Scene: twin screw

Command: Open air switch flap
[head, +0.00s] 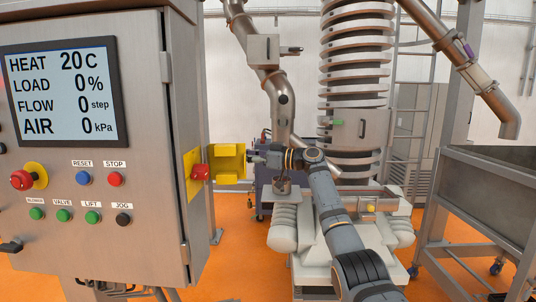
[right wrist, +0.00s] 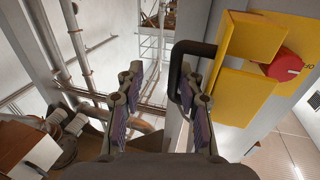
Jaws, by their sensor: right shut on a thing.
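The yellow air switch flap (head: 228,166) stands out from the side of the grey control cabinet, with its hollow inner side toward the head view. It also shows in the right wrist view (right wrist: 243,98). The red switch knob (head: 200,172) is exposed on its yellow plate (head: 191,160); the knob also shows in the right wrist view (right wrist: 285,66). My right gripper (head: 256,155) is at the flap's outer edge. In the right wrist view, its fingers (right wrist: 160,97) are at the black flap handle (right wrist: 175,75), which lies against the right finger. My left gripper is out of view.
The control cabinet (head: 90,240) with a display and several buttons fills the left. A ribbed column machine (head: 355,85) stands behind my right arm. A grey metal hopper (head: 490,200) is at the right. Orange floor (head: 235,250) is open between cabinet and machine.

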